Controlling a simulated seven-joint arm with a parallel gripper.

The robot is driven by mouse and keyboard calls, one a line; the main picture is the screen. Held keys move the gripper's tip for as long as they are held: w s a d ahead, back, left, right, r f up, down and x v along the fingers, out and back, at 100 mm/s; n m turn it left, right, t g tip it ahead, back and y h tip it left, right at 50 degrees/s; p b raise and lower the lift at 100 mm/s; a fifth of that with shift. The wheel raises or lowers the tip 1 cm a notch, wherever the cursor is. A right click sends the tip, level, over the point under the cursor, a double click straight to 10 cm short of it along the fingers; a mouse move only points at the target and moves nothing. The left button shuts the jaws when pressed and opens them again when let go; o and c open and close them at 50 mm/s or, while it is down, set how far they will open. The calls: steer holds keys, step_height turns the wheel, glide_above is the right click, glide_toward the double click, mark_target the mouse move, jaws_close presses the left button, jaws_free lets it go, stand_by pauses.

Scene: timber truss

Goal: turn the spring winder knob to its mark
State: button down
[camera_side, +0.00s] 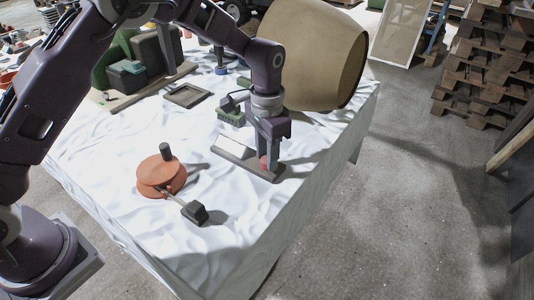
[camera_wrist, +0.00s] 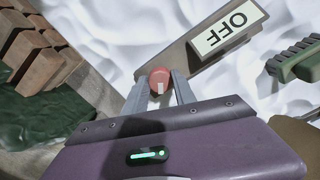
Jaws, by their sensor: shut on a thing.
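A small red knob (camera_wrist: 159,80) with a pale stripe sits at the end of a flat brown board. The stripe points toward my gripper in the wrist view. My gripper (camera_wrist: 161,88) has its two fingers shut on the knob's sides. In the side view my gripper (camera_side: 268,158) reaches down to the board (camera_side: 270,173), and the red knob (camera_side: 263,162) shows partly between the fingers. A white label (camera_wrist: 225,33) reading "OFF" lies on the board beside the knob, upside down in the wrist view. I cannot make out a separate target mark.
An orange round piece (camera_side: 160,175) with an upright dark handle and a dark-ended rod stands left of the board. A green brush (camera_wrist: 298,62) lies near the board. A square frame (camera_side: 187,95) and a big tan barrel (camera_side: 312,55) stand behind.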

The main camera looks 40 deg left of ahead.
steer(key=n, duration=0.6)
steer(key=shift+d+r+n, duration=0.1)
steer(key=shift+n, duration=0.3)
stand_by(0.4)
steer(key=c, duration=1)
jaws_free()
step_height(320, 180, up, 7)
steer(key=shift+r, duration=0.1)
